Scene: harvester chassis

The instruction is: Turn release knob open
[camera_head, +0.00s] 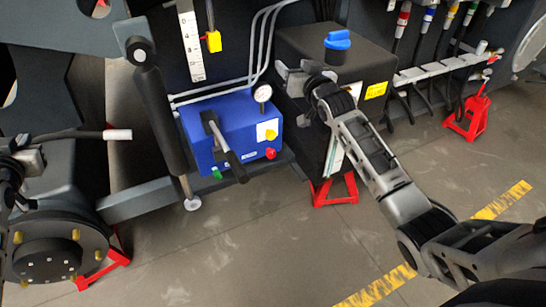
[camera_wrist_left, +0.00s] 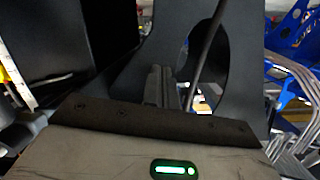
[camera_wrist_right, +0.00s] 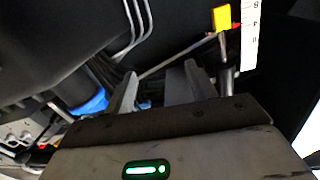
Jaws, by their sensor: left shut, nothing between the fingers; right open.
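The blue pump unit (camera_head: 236,128) sits low in the middle of the head view. A red knob (camera_head: 271,153) is on its front at the lower right, below a yellow label.
The black tank (camera_head: 352,62) with a blue cap (camera_head: 337,40) stands right of the pump. A gauge (camera_head: 262,93) rises from the pump. A black cylinder (camera_head: 160,118) stands to its left. A wheel hub (camera_head: 50,258) is lower left. The floor in front is clear.

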